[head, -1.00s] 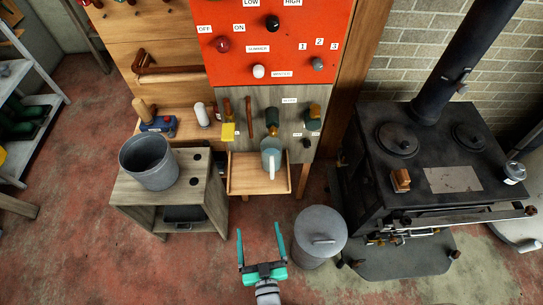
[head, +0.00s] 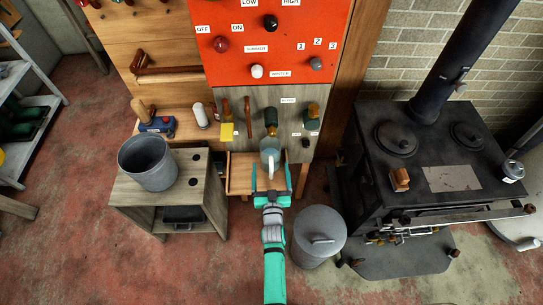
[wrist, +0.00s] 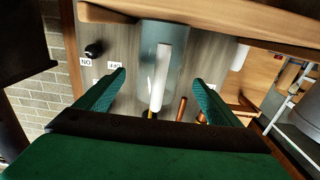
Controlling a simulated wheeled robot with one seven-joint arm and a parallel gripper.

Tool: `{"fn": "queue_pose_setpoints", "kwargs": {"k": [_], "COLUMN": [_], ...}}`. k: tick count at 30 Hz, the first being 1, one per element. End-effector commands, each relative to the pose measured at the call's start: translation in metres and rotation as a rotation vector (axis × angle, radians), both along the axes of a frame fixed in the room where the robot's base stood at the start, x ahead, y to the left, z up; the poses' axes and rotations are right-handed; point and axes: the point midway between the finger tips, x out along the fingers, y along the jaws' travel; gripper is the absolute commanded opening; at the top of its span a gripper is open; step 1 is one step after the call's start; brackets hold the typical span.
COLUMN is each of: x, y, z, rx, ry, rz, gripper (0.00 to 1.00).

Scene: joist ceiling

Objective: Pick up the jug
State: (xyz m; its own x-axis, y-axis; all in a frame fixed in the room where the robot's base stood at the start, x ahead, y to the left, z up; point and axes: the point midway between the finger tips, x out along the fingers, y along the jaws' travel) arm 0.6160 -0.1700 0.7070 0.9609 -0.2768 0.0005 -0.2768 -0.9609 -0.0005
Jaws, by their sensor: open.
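The jug (head: 270,150) is blue-grey with a white handle and stands on a small wooden shelf (head: 240,174) below the orange panel. In the wrist view the jug (wrist: 176,52) is ahead, with its white handle (wrist: 160,78) between my fingers in the picture. My gripper (head: 271,180) is open, at the front of the shelf, just before the jug. It also shows in the wrist view (wrist: 158,85), with one green finger on each side of the handle. I cannot tell how far the fingers reach around the handle.
A grey bucket (head: 147,164) stands on a wooden stand at left. A lidded grey bin (head: 318,234) stands on the floor right of my arm. A black stove (head: 440,170) fills the right. Tools hang on the board (head: 259,105) behind the jug. The shelf has raised sides.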

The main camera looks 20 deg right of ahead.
Motion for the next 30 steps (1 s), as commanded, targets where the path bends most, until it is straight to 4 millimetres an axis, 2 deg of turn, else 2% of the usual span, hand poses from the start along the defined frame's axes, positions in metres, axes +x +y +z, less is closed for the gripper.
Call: {"fn": "queue_pose_setpoints", "kwargs": {"k": [3, 11, 21, 29, 30], "x": [0.014, 0.030, 0.068, 0.071, 0.071], "y": [-0.005, -0.010, -0.022, -0.022, -0.022], "z": [0.000, 0.000, -0.001, -0.002, -0.002], "rx": [0.000, -0.001, -0.001, 0.001, 0.001], "ry": [0.000, 0.000, 0.001, 0.002, 0.002], "rz": [-0.001, -0.001, 0.001, 0.001, 0.001], "gripper": [0.87, 0.87, 0.87, 0.87, 0.85]}}
